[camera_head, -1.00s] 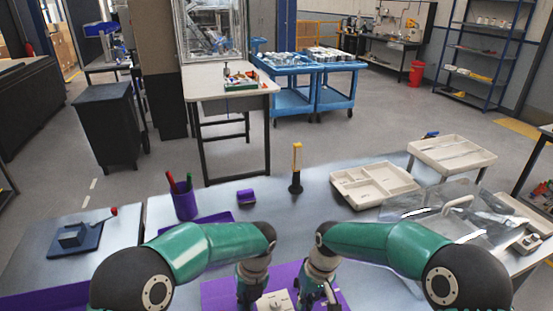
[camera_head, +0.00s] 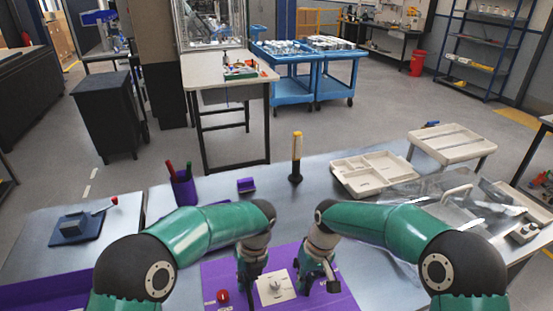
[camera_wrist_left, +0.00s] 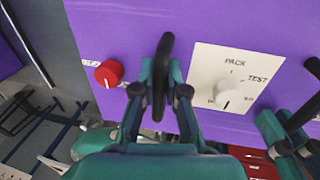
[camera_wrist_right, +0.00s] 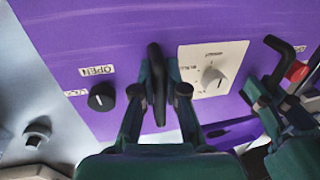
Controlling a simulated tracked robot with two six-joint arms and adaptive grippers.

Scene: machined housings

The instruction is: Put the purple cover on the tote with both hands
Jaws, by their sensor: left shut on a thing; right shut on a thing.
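The purple cover (camera_head: 235,272) is a flat panel in front of me at the bottom of the head view. It carries a pale dial plate (camera_head: 275,287) and a red knob (camera_wrist_left: 109,73). A black knob (camera_wrist_right: 102,96) shows near its other end in the right wrist view. My left gripper (camera_wrist_left: 159,80) is shut on a black upright handle on the cover, between the red knob and the dial. My right gripper (camera_wrist_right: 157,80) is shut on another black handle, between the black knob and the dial. I cannot make out the tote.
On the metal table stand a purple pen cup (camera_head: 184,189), a small purple block (camera_head: 246,185), a yellow-topped black tool (camera_head: 296,158) and beige trays (camera_head: 372,176). A clear lid (camera_head: 440,205) lies at the right. A purple tray (camera_head: 45,294) is at the lower left.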

